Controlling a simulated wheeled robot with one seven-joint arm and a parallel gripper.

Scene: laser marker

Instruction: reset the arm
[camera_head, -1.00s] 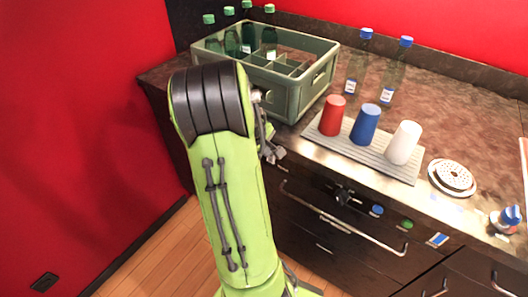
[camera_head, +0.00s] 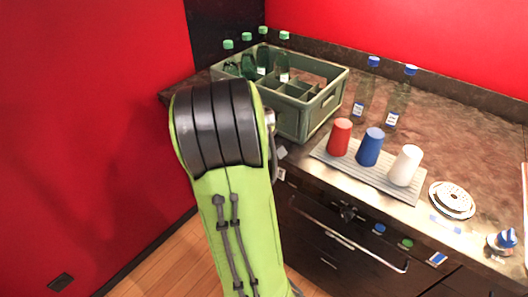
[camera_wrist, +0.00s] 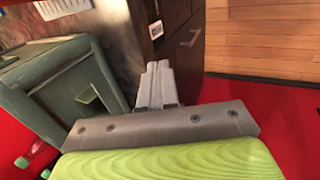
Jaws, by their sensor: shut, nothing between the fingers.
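My green arm with its dark ribbed joint rises in the left middle of the head view, in front of the counter's left end. My gripper shows in the wrist view (camera_wrist: 157,88) as grey fingers pressed together with nothing between them. In the head view the arm hides most of the gripper. In the wrist view the green-grey crate lies just left of the fingers, with no contact that I can make out, and the dark cabinet front and wooden floor lie beyond them.
The crate (camera_head: 318,106) holds several green-capped bottles (camera_head: 284,62). Two blue-capped bottles (camera_head: 365,95) (camera_head: 398,100) stand beside it. Red (camera_head: 340,137), blue (camera_head: 370,147) and white (camera_head: 405,166) cups stand on a ribbed mat (camera_head: 325,152). A round white disc (camera_head: 452,200) lies right. The floor (camera_head: 160,265) is clear.

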